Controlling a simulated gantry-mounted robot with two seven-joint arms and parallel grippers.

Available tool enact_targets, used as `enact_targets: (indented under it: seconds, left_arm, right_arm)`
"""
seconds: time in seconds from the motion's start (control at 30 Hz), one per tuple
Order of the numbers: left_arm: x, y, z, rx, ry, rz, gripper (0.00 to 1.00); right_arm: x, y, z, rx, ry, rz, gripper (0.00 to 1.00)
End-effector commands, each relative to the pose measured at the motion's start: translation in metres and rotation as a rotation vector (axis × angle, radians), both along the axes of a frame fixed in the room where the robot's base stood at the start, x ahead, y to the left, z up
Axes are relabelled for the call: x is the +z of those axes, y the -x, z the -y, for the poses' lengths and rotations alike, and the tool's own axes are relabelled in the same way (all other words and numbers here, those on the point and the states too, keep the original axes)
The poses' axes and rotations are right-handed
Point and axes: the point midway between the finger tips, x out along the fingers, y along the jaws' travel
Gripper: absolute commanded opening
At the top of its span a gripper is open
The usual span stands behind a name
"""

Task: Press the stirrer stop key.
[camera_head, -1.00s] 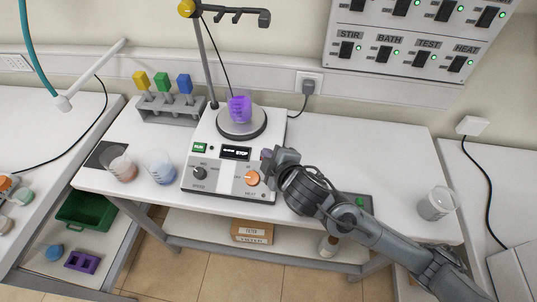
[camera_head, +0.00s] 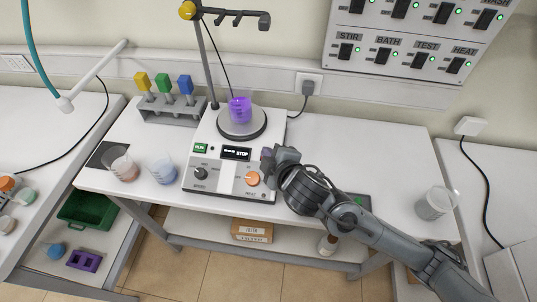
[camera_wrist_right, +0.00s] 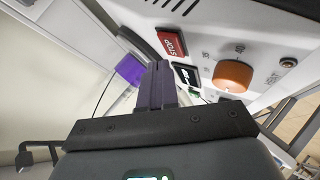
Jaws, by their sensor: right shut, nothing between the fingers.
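The white stirrer (camera_head: 225,185) stands on the bench with its sloped panel facing me. Its red stop key (camera_wrist_right: 172,43) shows in the right wrist view, beside the dark display (camera_wrist_right: 187,76); in the head view the key is hidden by my right gripper. The display (camera_head: 236,153) reads STOP at its right end. My right gripper (camera_head: 268,155) is shut and empty at the panel's right side. In the wrist view its fingertips (camera_wrist_right: 162,66) are close to the stop key; I cannot tell whether they touch it. My left gripper is not in view.
A beaker of purple liquid (camera_head: 240,110) stands on the round plate. The green run key (camera_head: 200,148), speed knob (camera_head: 200,173) and orange heat knob (camera_head: 252,178) are on the panel. Two beakers stand left of the stirrer, another (camera_head: 436,203) far right.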

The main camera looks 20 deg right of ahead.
Motion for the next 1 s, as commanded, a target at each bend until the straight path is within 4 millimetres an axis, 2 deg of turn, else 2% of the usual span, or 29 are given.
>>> enact_targets:
  seconds: [0.17, 0.6, 1.0]
  left_arm:
    - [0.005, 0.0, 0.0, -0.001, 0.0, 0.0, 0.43]
    - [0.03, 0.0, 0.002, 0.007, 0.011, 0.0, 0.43]
    - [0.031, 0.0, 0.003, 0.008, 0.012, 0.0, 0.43]
  right_arm:
    - [0.007, 0.002, -0.001, 0.0, 0.0, 0.001, 0.0]
    - [0.045, 0.013, -0.008, 0.002, 0.0, 0.002, 0.0]
    - [0.047, 0.015, -0.009, 0.0, 0.0, 0.0, 0.0]
